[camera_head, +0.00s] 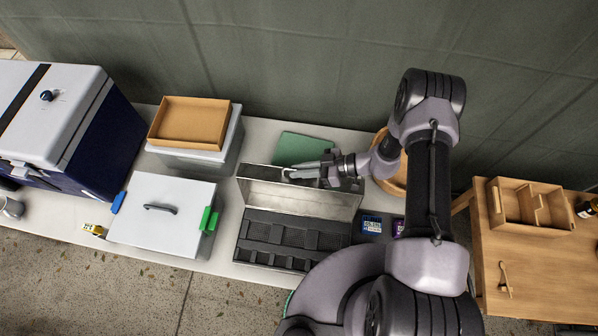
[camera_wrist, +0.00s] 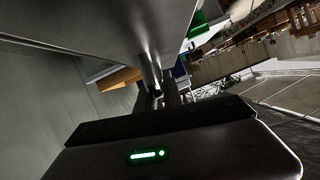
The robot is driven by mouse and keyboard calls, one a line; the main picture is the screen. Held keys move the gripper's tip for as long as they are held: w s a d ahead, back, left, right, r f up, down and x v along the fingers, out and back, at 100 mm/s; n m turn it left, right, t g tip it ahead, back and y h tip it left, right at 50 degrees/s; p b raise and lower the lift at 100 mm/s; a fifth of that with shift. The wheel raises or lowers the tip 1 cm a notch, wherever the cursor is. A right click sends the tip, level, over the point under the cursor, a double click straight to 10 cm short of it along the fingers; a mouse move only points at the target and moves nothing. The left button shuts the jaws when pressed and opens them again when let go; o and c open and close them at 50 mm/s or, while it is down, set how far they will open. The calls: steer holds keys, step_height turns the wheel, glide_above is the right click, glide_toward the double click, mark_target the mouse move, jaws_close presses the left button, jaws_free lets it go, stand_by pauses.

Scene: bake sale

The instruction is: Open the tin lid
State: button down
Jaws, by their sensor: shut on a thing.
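The metal tin (camera_head: 244,252) stands on the white table in the middle of the head view. Its inside shows black compartments, which look empty. Its lid (camera_head: 315,198) stands raised along the far side, tilted up from the tin. My gripper (camera_head: 292,174) is at the lid's upper edge, coming from the right, and is shut on the lid. In the wrist view the lid is the large grey panel (camera_wrist: 100,25) at the upper left, and my fingers (camera_wrist: 157,88) meet its edge. The exact contact is dark and partly hidden.
A white box (camera_head: 160,225) with green and blue clips stands left of the tin. A cardboard tray (camera_head: 190,122) sits on a grey bin behind it. A green item (camera_head: 300,148) lies behind the lid. A wooden table (camera_head: 520,265) stands at right.

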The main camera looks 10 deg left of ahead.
steer(key=shift+w, duration=0.25)
steer(key=c, duration=1.5)
jaws_free()
step_height(320, 180, up, 5)
steer(key=p, duration=0.4)
steer(key=shift+s+f, duration=0.1)
steer(key=shift+f, duration=0.05)
steer(key=s+d, duration=0.3)
steer(key=s, duration=0.4)
steer(key=s+d+b, duration=0.1)
steer(key=s+d, duration=0.2)
steer(key=s, duration=0.4)
steer(key=shift+s+d, duration=0.2)
steer(key=shift+d, duration=0.15)
steer(key=shift+s, duration=0.1)
